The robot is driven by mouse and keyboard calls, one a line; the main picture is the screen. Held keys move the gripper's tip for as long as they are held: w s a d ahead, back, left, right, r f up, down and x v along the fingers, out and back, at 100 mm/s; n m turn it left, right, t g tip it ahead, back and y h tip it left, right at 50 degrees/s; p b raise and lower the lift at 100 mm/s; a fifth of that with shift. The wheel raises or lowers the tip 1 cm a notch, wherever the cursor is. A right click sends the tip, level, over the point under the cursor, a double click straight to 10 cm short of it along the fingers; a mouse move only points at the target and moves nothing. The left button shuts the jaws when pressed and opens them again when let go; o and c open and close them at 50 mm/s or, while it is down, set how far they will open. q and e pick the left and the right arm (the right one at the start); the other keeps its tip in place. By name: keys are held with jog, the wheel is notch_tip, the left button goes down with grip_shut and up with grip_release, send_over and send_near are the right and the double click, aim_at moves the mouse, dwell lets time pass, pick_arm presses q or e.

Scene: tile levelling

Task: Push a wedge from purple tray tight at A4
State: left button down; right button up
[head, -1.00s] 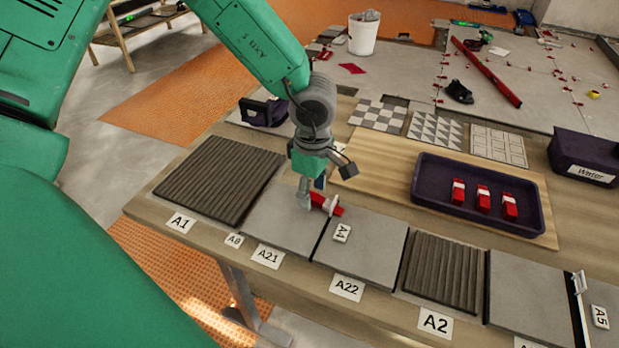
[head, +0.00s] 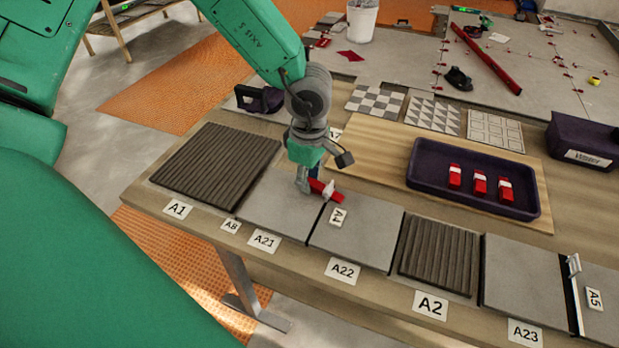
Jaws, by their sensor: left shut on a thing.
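My left gripper (head: 305,187) points down over the joint between the grey tiles A21 (head: 270,212) and A22 (head: 362,240). A small white piece shows at the wedge; whether the wedge is seated tight cannot be told. The purple tray (head: 425,186) at the right holds three red wedges (head: 480,186), each with a white band. My right gripper is not in view.
Ribbed dark tiles lie at A1 (head: 215,165) and A2 (head: 438,254). A white clip stands in the joint by A5 (head: 573,266). A dark purple box (head: 580,140) stands at the right edge. Patterned tiles (head: 433,115) lie behind the wooden board.

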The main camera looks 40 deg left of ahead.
pick_arm(q)
jog(key=shift+a, duration=0.3)
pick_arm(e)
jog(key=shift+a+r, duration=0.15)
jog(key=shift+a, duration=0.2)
pick_arm(q)
jog(key=shift+d, duration=0.1)
jog(key=shift+w+d, duration=0.1)
jog(key=shift+d, duration=0.2)
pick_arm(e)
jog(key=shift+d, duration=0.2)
pick_arm(q)
jog(key=c, duration=1.3)
grip_release()
